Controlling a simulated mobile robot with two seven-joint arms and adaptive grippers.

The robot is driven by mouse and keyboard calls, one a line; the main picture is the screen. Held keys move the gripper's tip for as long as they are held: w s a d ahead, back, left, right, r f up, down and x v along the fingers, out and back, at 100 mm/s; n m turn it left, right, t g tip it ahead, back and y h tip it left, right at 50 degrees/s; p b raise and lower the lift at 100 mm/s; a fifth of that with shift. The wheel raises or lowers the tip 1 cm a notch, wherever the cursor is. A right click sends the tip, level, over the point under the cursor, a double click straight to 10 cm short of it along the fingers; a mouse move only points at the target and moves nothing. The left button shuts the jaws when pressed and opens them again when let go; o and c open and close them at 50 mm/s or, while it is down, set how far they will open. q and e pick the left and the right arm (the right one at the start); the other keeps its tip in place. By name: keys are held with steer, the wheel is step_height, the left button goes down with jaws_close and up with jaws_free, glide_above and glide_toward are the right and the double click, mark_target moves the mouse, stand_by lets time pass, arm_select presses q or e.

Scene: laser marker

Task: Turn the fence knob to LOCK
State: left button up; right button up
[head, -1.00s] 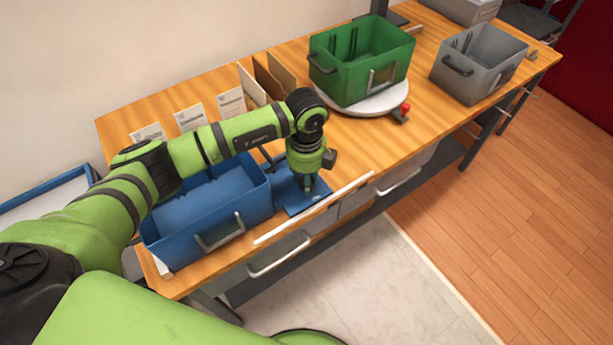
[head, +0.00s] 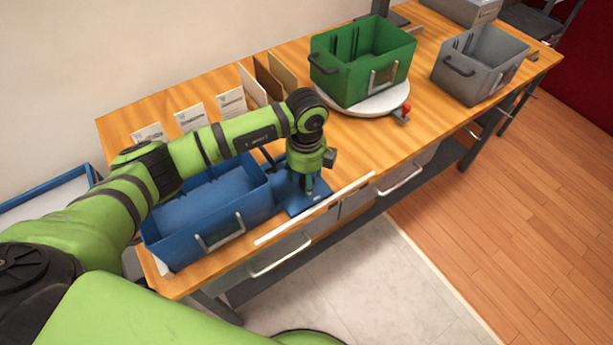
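My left gripper (head: 306,188) points down over a small blue plate (head: 318,206) on the wooden table, just right of the blue bin. Its fingertips are small and dark here, and I cannot tell whether they are open or shut. No fence knob can be made out; it may be hidden under or behind the gripper. A long white bar (head: 315,209) runs along the table's front edge beside the plate. My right gripper is not in view.
A blue bin (head: 219,233) stands left of the gripper. A green bin (head: 346,88) sits on a white round turntable (head: 370,108) with a red knob (head: 406,107). A grey bin (head: 480,75) stands farther right. Cards (head: 232,102) and upright panels line the back.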

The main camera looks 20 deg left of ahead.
arm_select(q)
steer(key=shift+r, duration=0.25)
step_height(320, 180, up, 12)
steer(key=shift+f, duration=0.2)
steer(key=shift+f, duration=0.1)
stand_by(0.4)
